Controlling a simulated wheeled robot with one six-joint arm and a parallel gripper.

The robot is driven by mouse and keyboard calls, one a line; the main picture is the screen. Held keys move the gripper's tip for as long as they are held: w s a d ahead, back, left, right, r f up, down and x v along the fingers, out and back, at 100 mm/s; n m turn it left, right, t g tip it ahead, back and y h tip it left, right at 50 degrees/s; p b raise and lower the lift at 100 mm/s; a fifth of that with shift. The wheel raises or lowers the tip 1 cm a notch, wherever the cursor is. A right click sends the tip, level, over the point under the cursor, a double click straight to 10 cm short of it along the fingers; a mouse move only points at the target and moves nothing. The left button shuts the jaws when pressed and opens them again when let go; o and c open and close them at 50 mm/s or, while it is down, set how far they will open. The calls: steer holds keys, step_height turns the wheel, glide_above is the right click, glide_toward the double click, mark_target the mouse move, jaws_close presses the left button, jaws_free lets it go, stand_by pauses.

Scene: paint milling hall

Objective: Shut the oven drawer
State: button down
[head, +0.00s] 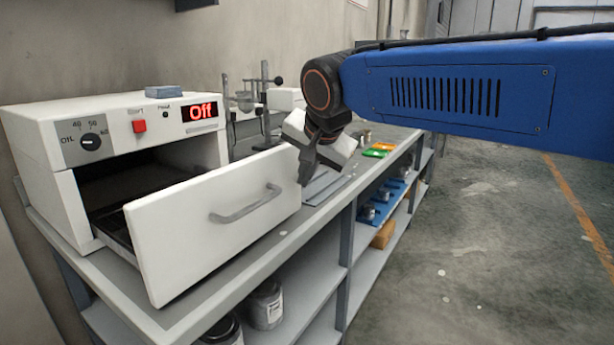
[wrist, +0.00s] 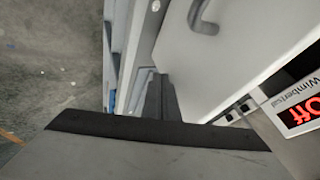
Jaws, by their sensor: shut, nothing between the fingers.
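The white oven (head: 150,110) stands on the bench at the left, its display reading "Off". Its drawer (head: 180,232) is pulled out, and the dark oven cavity shows behind the drawer front. A grey bar handle (head: 246,204) is on the drawer front; part of the handle also shows in the wrist view (wrist: 202,18). My gripper (head: 304,180) is shut and empty, fingers pointing down by the right end of the drawer front. In the wrist view, its dark fingers (wrist: 160,98) are close beside the drawer front (wrist: 225,50). I cannot tell whether they touch it.
The bench top (head: 230,262) runs back to the right. A lab stand (head: 264,100) and green and orange items (head: 378,150) stand farther along it. Tins (head: 265,303) and blue trays (head: 380,205) are on the shelves below. The floor (head: 480,240) at the right is clear.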

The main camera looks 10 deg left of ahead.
steer(key=w+a, duration=0.3)
steer(key=a, duration=0.4)
steer(key=w+a, duration=0.2)
steer(key=a, duration=0.5)
steer(key=w+a, duration=0.3)
steer(key=a, duration=0.4)
steer(key=shift+w, duration=0.35)
steer(key=shift+w+a, duration=0.2)
steer(key=shift+a, duration=0.25)
steer(key=shift+a+r, duration=0.1)
steer(key=shift+w, duration=0.1)
